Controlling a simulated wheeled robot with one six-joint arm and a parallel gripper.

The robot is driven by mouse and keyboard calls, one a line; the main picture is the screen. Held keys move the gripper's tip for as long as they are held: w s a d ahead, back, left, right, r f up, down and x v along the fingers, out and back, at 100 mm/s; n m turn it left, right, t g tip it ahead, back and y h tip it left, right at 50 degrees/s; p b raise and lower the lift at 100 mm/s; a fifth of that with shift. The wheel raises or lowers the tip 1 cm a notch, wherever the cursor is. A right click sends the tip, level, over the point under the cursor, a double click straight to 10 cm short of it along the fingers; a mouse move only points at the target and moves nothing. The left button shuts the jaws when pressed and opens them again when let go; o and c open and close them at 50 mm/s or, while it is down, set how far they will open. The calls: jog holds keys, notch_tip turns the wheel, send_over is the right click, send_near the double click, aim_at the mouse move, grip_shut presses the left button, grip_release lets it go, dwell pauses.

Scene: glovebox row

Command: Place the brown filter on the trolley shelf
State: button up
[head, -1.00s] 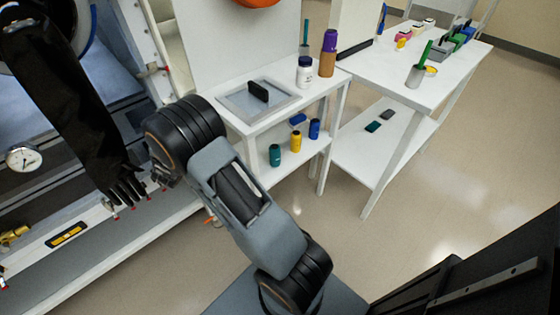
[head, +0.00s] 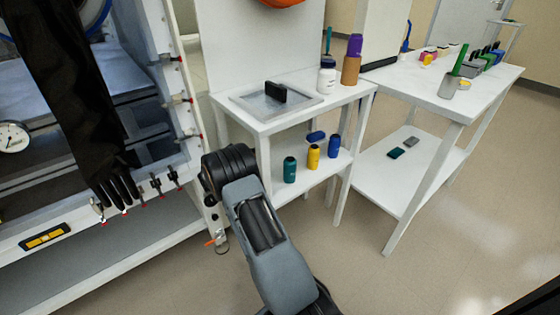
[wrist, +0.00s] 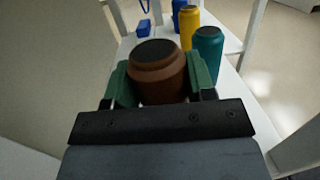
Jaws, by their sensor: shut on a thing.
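In the wrist view the brown filter (wrist: 157,72), a short round piece with a dark top, sits between the green fingers of my gripper (wrist: 160,80). My gripper is shut on it. The white trolley shelf (wrist: 245,95) spreads beyond and to the right of it; whether the filter touches the shelf I cannot tell. In the head view the lower shelf (head: 303,187) holds a teal bottle (head: 290,169), a yellow bottle (head: 313,157) and a blue bottle (head: 333,147). My arm hides my gripper and the filter there.
A blue item (head: 316,136) lies behind the bottles. The trolley top carries a grey tray (head: 245,98) with a black block (head: 276,92), a white jar (head: 327,79) and a brown-and-purple bottle (head: 351,62). A second white table (head: 440,105) stands right. A black glove (head: 75,100) hangs left.

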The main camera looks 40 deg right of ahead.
jog(key=shift+s+d+f+b, duration=0.25)
jog(key=shift+d+f+b, duration=0.35)
jog(key=shift+d, duration=0.9)
jog(key=shift+s+d+f+b, duration=0.2)
jog(key=shift+d+f+b, duration=0.4)
jog(key=shift+d, duration=0.95)
jog(key=shift+s+d+f+b, duration=0.25)
jog(key=shift+d+f+b, duration=0.35)
jog(key=shift+d, duration=0.9)
jog(key=shift+f, duration=0.1)
jog(key=o, duration=0.7)
jog(key=shift+o, duration=0.2)
